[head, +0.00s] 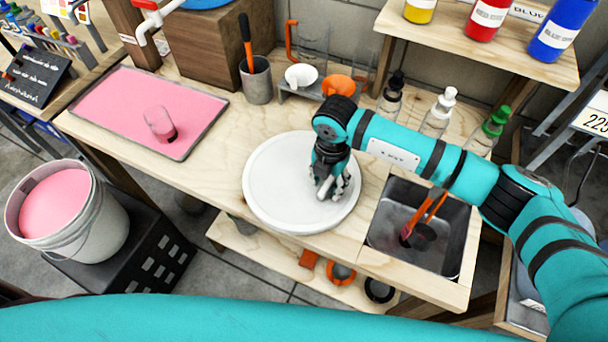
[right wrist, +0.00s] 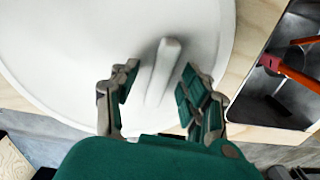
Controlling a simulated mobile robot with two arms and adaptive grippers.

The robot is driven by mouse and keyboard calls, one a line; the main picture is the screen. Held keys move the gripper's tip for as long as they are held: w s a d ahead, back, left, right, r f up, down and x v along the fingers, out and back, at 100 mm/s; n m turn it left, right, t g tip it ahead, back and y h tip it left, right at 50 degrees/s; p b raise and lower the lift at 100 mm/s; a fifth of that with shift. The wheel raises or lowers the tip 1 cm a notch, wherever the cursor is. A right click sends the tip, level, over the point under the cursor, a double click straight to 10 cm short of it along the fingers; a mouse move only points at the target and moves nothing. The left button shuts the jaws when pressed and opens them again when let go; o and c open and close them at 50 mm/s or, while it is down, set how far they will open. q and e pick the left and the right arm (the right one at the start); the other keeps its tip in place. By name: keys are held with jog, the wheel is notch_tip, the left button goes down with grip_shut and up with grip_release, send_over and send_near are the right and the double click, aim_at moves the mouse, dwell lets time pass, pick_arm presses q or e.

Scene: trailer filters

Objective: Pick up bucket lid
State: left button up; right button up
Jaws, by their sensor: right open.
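The bucket lid (head: 283,183) is a round white disc lying flat on the wooden workbench, left of the sink, with a bar-shaped handle on top. It also fills much of the right wrist view (right wrist: 70,40), where its handle (right wrist: 163,70) stands between my fingers. My right gripper (head: 332,188) is over the right part of the lid, pointing down. In the right wrist view my right gripper (right wrist: 158,88) is open, with a finger on each side of the handle and visible gaps to it. My left gripper is not in view.
A sink (head: 385,237) with orange-handled tools is cut into the bench right of the lid. A pink tray (head: 205,98) lies left. A white bucket (head: 105,225) with pink contents stands on a black crate (head: 165,255). Bottles (head: 437,115) and a grey cup (head: 257,82) stand behind.

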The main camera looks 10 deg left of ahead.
grip_shut()
jog(key=shift+r, duration=0.2)
